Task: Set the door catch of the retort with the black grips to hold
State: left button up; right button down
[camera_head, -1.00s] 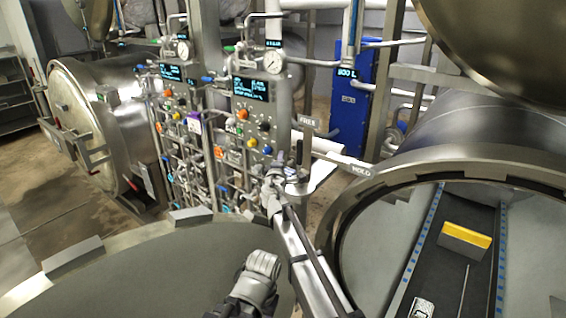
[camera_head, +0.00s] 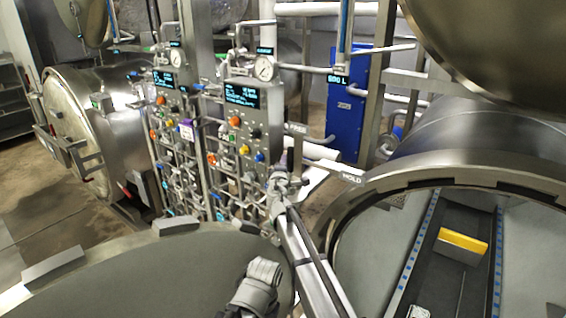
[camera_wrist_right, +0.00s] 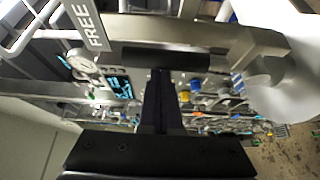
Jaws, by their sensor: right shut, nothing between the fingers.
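The near retort (camera_head: 450,180) stands open at the right. Between its FREE plate (camera_head: 297,128) and HOLD plate (camera_head: 351,178) is the door catch, with a small dark upright lever (camera_head: 290,158) near the FREE side. My right gripper (camera_head: 279,183) is shut and empty just below and left of this lever. In the right wrist view its dark fingers (camera_wrist_right: 160,78) point at a dark crossbar (camera_wrist_right: 165,57) beside the FREE plate (camera_wrist_right: 88,25); whether they touch it I cannot tell.
Control panels with gauges, knobs and small valves (camera_head: 240,135) stand behind my right gripper. A large round door (camera_head: 150,275) fills the lower left. Another retort (camera_head: 90,125) stands farther left. A yellow-topped block (camera_head: 462,243) lies inside the open retort.

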pick_arm(q)
jog(key=shift+w+a+f, duration=0.1)
jog(key=shift+a+f, duration=0.05)
jog(key=shift+f, duration=0.2)
pick_arm(e)
jog(key=shift+s+d+f, duration=0.1)
jog(key=shift+s, duration=0.05)
